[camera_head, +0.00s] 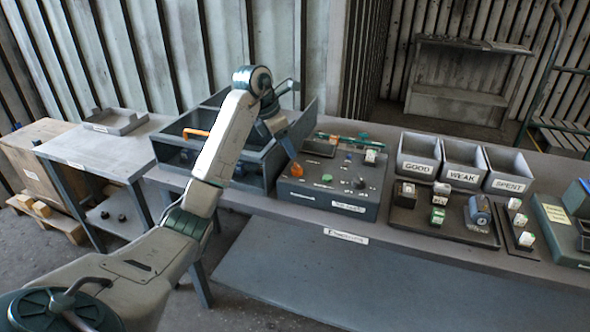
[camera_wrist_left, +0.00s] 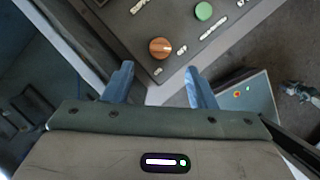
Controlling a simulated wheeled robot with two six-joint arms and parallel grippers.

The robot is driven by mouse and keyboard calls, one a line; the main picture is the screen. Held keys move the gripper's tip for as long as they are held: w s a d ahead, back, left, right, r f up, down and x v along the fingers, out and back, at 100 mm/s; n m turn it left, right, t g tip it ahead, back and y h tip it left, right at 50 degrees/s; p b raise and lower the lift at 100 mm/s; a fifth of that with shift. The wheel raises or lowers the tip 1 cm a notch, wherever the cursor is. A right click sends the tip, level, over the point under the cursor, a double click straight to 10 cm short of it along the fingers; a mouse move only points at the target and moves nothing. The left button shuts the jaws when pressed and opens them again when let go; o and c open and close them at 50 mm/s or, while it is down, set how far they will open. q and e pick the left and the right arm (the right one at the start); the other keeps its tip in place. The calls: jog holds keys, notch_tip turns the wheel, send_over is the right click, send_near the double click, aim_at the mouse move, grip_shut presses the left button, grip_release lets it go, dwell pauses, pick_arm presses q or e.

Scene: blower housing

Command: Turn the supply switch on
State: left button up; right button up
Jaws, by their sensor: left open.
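A grey control panel (camera_head: 325,196) stands on the bench. On its near left part is an orange knob (camera_head: 297,170), which also shows in the left wrist view (camera_wrist_left: 160,48) with a pale line across its top. A green button (camera_head: 327,178) sits to its right and shows in the left wrist view (camera_wrist_left: 203,11). The small labels are too blurred to read, so I cannot tell which control is the supply switch. My left gripper (camera_head: 285,148) is above the panel's left edge, open and empty. Its fingertips (camera_wrist_left: 158,72) point toward the orange knob, apart from it. My right gripper is out of view.
A blue-grey divided bin (camera_head: 240,172) stands close left of the panel. To the right are a dark tray (camera_head: 440,228) with small parts and bins marked GOOD (camera_head: 418,152), WEAK (camera_head: 462,160) and SPENT (camera_head: 508,168). The bench strip before the panel is clear.

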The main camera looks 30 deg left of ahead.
aim_at(296, 165)
pick_arm(q)
jog(key=b+x, duration=0.1)
jog(key=x, duration=0.2)
jog(key=shift+s, duration=0.15)
jog(key=p+x, duration=0.1)
jog(key=x, duration=0.2)
jog(key=shift+w+d+f+p, duration=0.15)
jog(key=shift+w+p, duration=0.1)
jog(key=shift+p, duration=0.05)
jog(key=shift+w+f, duration=0.15)
jog(key=shift+f, duration=0.4)
jog(key=shift+w+d+f, duration=0.1)
jog(key=shift+f, duration=0.1)
jog(key=c, duration=1)
jog(key=shift+o, duration=0.2)
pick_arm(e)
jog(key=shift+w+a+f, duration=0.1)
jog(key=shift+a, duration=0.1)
